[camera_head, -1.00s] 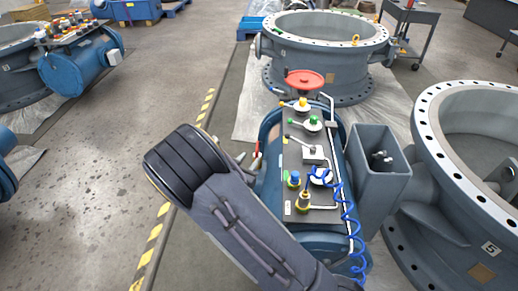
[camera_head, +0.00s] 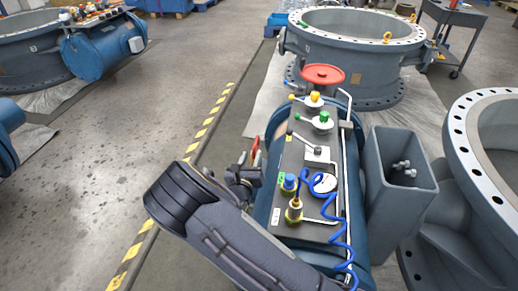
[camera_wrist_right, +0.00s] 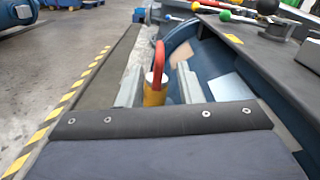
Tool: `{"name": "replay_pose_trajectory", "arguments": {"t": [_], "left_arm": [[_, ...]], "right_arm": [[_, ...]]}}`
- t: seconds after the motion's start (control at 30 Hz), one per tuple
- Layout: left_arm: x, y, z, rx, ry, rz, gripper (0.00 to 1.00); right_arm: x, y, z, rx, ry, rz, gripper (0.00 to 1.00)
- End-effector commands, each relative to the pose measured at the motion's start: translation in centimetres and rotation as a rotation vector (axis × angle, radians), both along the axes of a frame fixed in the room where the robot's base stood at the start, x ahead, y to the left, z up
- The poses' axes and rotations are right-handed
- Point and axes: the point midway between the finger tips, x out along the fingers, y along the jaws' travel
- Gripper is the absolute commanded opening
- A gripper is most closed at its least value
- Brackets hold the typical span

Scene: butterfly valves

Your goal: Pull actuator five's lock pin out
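Actuator five is taken to be the blue cylinder under the dark panel (camera_head: 291,153) in the middle of the head view. Its lock pin (camera_head: 255,152), with a red loop, stands at the panel's left side. In the right wrist view the lock pin (camera_wrist_right: 158,62) shows a red loop above a yellow collar, between the two fingers. My right gripper (camera_head: 245,172) is at the pin in the head view. In the right wrist view my right gripper (camera_wrist_right: 158,88) is open, with gaps between the fingers and the pin. My left gripper is not in view.
Large flanged valve bodies (camera_head: 358,35) stand behind and at right.

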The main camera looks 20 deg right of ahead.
Motion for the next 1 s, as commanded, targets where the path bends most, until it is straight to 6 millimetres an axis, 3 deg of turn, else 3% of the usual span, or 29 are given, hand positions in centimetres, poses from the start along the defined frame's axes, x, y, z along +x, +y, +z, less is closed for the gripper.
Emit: {"name": "replay_pose_trajectory", "arguments": {"t": [0.4,0.77,1.0], "left_arm": [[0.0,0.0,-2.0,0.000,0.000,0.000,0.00],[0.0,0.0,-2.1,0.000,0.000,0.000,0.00],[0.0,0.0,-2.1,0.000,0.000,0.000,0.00]], "right_arm": [[4.8,-3.7,0.0,0.000,-0.003,-0.002,0.33],[5.4,-4.1,0.2,0.000,-0.002,-0.001,0.33],[5.4,-4.1,0.2,0.000,-0.002,-0.001,0.03]]}}
